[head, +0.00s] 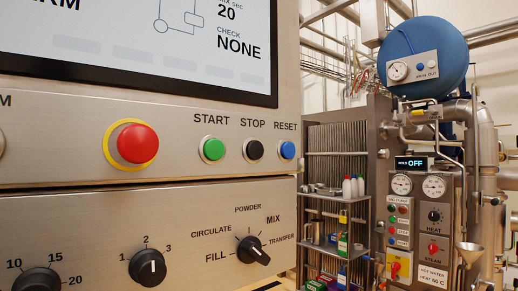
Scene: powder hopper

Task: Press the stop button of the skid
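The black stop button (253,150) sits on the steel control panel (60,120), under the label STOP. The green start button (213,149) is to its left and the blue reset button (287,150) to its right. Nothing covers the three buttons. A large red mushroom button (137,143) with a yellow ring is further left. Neither of my grippers shows in the head view.
A screen (150,40) above reads MIX sec 20 and CHECK NONE.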

